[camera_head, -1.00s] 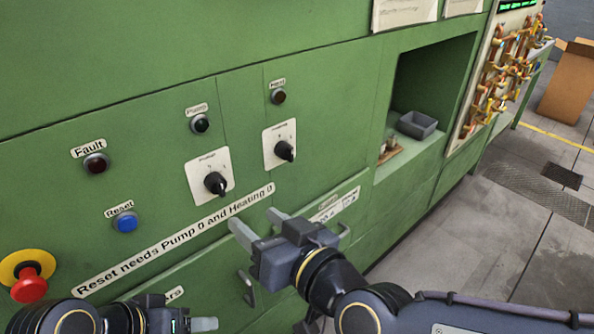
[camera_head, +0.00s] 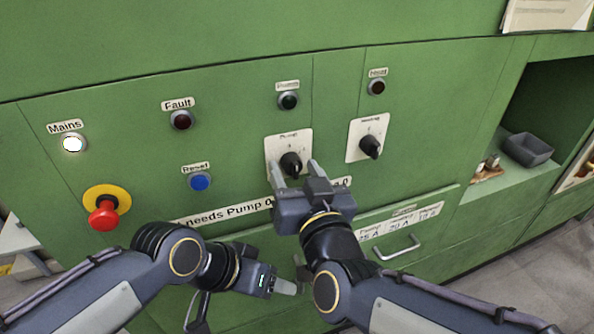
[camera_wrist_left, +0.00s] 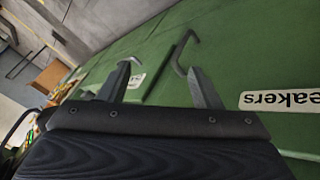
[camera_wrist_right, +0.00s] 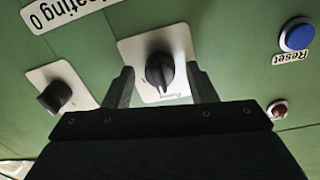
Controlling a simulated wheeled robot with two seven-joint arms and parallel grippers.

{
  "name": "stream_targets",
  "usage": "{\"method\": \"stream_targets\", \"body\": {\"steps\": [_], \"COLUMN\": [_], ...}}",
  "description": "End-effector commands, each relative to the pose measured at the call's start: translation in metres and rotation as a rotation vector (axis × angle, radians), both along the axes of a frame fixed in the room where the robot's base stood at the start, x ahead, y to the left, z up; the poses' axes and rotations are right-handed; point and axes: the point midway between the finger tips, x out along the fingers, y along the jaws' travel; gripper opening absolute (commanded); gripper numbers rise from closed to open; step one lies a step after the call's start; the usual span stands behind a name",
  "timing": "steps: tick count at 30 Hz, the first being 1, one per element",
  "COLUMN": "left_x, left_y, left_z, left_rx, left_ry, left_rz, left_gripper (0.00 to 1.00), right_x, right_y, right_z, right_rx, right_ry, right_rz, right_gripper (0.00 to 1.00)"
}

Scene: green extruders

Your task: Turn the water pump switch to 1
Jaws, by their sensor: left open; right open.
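The pump switch (camera_head: 291,163) is a black knob on a white plate labelled Pump, on the green panel. My right gripper (camera_head: 295,172) is open just in front of it, with its fingers at the two sides of the knob in the picture. In the right wrist view the knob (camera_wrist_right: 159,72) shows between the open fingertips (camera_wrist_right: 160,85); I cannot tell whether they touch it. My left gripper (camera_head: 284,278) is low in front of the panel, away from the switch. In the left wrist view its fingers (camera_wrist_left: 160,80) are open and empty.
The heating knob (camera_head: 370,146) is to the right of the pump switch. A blue reset button (camera_head: 200,182) and a red emergency stop (camera_head: 104,213) are to the left. A drawer handle (camera_head: 397,248) sticks out below. A recess at right holds a grey bin (camera_head: 528,149).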

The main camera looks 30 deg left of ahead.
Motion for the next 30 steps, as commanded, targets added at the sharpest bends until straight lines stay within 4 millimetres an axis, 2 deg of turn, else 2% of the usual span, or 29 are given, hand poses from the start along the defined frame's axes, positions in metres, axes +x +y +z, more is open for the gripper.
{"method": "stream_targets", "body": {"steps": [6,16,23,30], "left_x": [0.000,0.000,0.000,0.000], "left_y": [0.000,0.000,0.000,0.000], "left_z": [0.000,0.000,-0.002,-0.012], "left_rx": [0.000,0.000,0.000,0.000], "left_ry": [0.000,0.000,0.000,0.000], "left_rz": [0.000,0.000,0.000,0.000], "left_gripper": [0.58,0.58,0.58,0.58], "right_x": [0.001,0.000,0.000,0.000], "right_y": [0.000,0.000,0.000,-0.001], "right_z": [0.000,0.000,-0.001,-0.002], "right_rx": [0.000,0.000,0.010,0.074], "right_ry": [0.000,0.000,0.012,0.086], "right_rz": [0.000,0.000,0.000,0.000], "right_gripper": [0.51,0.08,0.07,0.07]}}
